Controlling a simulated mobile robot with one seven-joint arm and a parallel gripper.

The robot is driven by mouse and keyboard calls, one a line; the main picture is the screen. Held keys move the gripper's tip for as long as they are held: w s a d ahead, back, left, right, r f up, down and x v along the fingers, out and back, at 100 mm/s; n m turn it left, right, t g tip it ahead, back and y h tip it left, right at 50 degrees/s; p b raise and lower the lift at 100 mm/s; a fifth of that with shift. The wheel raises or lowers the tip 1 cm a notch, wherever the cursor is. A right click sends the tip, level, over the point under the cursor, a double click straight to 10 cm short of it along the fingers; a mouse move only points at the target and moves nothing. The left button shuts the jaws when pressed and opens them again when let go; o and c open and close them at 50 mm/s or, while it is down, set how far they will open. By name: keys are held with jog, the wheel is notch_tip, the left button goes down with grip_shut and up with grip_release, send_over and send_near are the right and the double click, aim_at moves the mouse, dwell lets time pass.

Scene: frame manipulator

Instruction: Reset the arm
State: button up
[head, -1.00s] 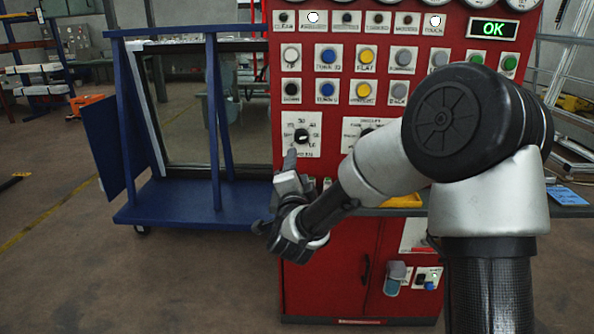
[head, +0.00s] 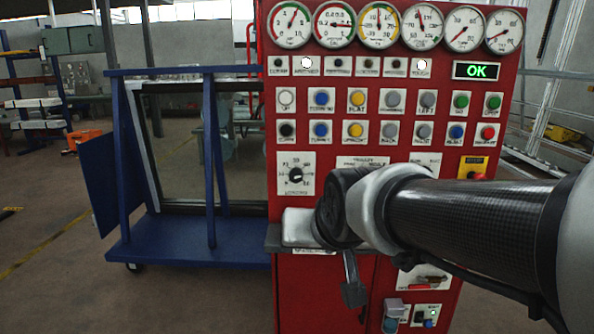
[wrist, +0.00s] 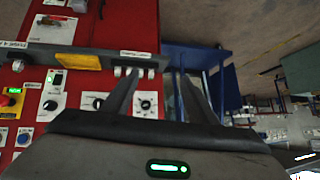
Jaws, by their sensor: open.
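My gripper (wrist: 158,92) is open and empty in the wrist view, with its two dark fingers apart and a gap between them. In the head view my arm reaches in from the right across the red control cabinet (head: 395,80). Its wrist end is in front of the cabinet's shelf, and the gripper is mostly hidden behind my own links there. The red cabinet also shows in the wrist view (wrist: 130,22), which is turned upside down. I cannot tell whether any part of my arm touches the cabinet.
A blue frame cart (head: 185,235) stands left of the cabinet. Gauges, buttons and a dial (head: 295,174) cover the cabinet front; a green OK display (head: 477,70) is lit. A yellow tray (wrist: 78,62) lies on the shelf. The floor (head: 60,280) at front left is clear.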

jog(key=s+d+f+g+h, duration=0.1)
jog(key=s+d+f+g, duration=0.15)
jog(key=s+d, duration=0.45)
jog(key=s+d+f+g+h, duration=0.1)
jog(key=s+d+f, duration=0.2)
jog(key=s+d, duration=0.35)
notch_tip(320, 180, up, 28)
jog(key=s+a+p, duration=0.1)
jog(key=p, duration=2.6)
jog(key=shift+s+a+m, duration=0.3)
jog(key=shift+s+a, duration=0.05)
jog(key=shift+a, duration=0.05)
